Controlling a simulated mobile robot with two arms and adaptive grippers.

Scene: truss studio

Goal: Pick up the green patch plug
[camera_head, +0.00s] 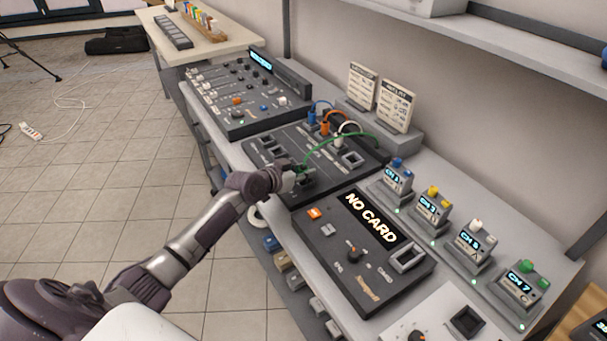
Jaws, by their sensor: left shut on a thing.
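The green patch plug (305,169) is at the front of the black patch panel (266,148), mostly covered by my left gripper. Its green cable (352,134) arcs from there back toward the sockets at the panel's rear. My left gripper (300,178) reaches in from the left and is shut on the green plug. Whether the plug still sits in a socket or is clear of the panel I cannot tell. My right gripper is not in view.
The "NO CARD" console (345,279) is in front. Small units with coloured knobs, such as the CH 7 unit (518,289), line the right. A mixer (235,104) lies farther back.

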